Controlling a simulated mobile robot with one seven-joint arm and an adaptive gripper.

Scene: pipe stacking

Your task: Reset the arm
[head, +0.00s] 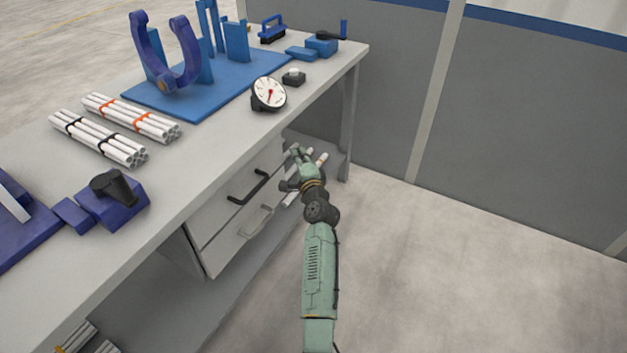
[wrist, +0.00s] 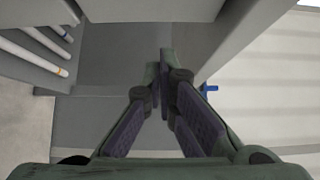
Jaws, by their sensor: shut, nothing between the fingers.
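My gripper (head: 296,152) reaches in at the right end of the workbench, below the tabletop and beside the drawers (head: 245,205). Its fingers also show in the wrist view (wrist: 159,68), where they are closed together at the tips with nothing between them. White pipes (head: 320,160) lie on the lower shelf next to my gripper, partly hidden by it. The wrist view shows white pipes (wrist: 35,50) at the left, apart from the fingers.
The workbench top (head: 215,160) holds two bundles of white pipes, one with orange bands (head: 130,117) and one with black bands (head: 98,138). A blue fixture (head: 205,85), a dial gauge (head: 269,94) and blue vises stand there too. Open floor (head: 450,270) lies at right before a grey partition.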

